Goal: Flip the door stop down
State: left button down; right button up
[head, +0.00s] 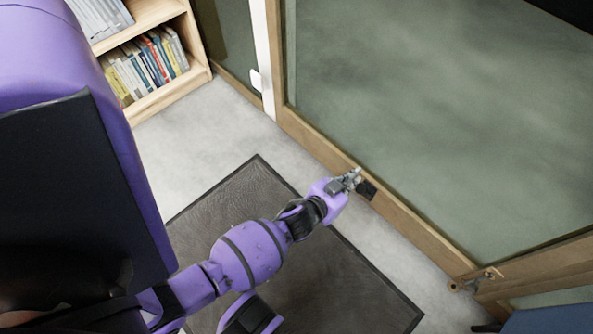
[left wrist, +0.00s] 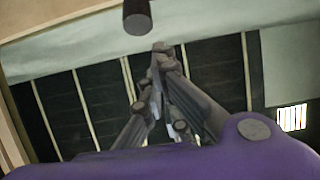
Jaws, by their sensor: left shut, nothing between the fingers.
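A wood-framed glass door (head: 420,232) crosses the head view. A small black piece on its bottom rail (head: 367,190) appears to be the door stop; its details are too small to make out. My left gripper (head: 355,178) is right beside it, at the rail. In the left wrist view a dark cylinder with a rounded end (left wrist: 137,16), probably the stop's foot, hangs just above and left of the fingertips. The left gripper's fingers (left wrist: 160,75) are together and hold nothing. Whether they touch the stop cannot be told. My right gripper is not in view.
A dark mat (head: 335,285) lies on the grey floor in front of the door. A wooden bookcase (head: 170,95) stands at upper left. Brass hardware (head: 490,273) shows near the frame corner at lower right. A strip of floor between mat and door is clear.

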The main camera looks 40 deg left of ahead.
pick_arm(q)
jog(key=b, duration=0.4)
send_over(359, 185)
jog(key=w, duration=0.3)
notch_tip(359, 185, down, 4)
jog(key=s+f+b, duration=0.1)
jog(key=s+f, duration=0.1)
jog(key=shift+s+f+b, duration=0.3)
jog(key=shift+b, duration=0.05)
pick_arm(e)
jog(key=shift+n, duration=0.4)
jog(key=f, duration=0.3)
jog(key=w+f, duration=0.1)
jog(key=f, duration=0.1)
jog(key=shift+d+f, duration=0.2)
pick_arm(q)
jog(key=shift+s, duration=0.1)
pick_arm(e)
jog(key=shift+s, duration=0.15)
